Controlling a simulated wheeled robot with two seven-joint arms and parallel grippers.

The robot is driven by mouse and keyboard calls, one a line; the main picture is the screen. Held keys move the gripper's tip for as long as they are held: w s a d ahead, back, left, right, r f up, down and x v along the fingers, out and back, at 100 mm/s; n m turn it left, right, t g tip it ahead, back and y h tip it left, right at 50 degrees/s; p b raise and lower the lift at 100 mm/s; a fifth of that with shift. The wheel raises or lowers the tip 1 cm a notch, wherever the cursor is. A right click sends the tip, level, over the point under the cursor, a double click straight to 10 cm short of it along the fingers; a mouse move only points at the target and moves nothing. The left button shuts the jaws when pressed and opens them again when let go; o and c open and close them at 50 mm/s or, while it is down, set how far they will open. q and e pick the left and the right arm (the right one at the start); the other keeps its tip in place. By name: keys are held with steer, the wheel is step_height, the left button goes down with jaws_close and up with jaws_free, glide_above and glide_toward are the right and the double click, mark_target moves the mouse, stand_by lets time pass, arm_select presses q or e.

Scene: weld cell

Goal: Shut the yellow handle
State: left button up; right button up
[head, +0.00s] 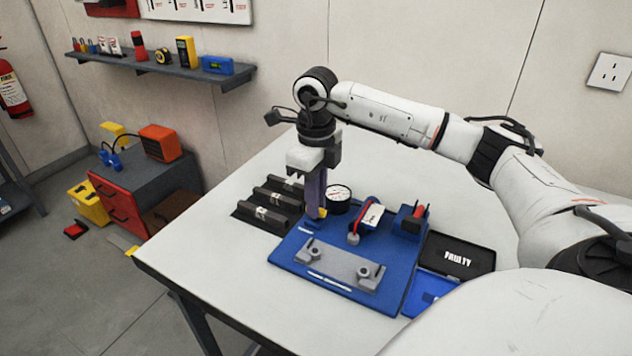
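A blue fixture board (283,251) lies on the white table. A small yellow piece (323,213), which may be the yellow handle, shows at the board's back left edge. It is mostly hidden behind my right gripper's fingers. My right gripper (315,208) points straight down with its purple-grey fingertips right beside the yellow piece. I cannot tell whether they touch it or whether the fingers are open or shut. A round gauge (339,196) stands just right of the fingers. A grey metal bracket (341,264) lies on the board's front. My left gripper is out of view.
A dark rack with several bars (268,205) sits left of the board. A red-and-white part (371,217) stands on the board. A black tray marked FAULTY (457,255) and a blue tray (432,291) lie to the right. The table's left front area (200,260) is clear.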

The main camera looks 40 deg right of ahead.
steer(key=o, duration=0.4)
steer(key=shift+o, duration=0.2)
steer(key=shift+r, duration=0.1)
step_height(320, 180, up, 10)
steer(key=shift+r, duration=0.15)
stand_by(0.4)
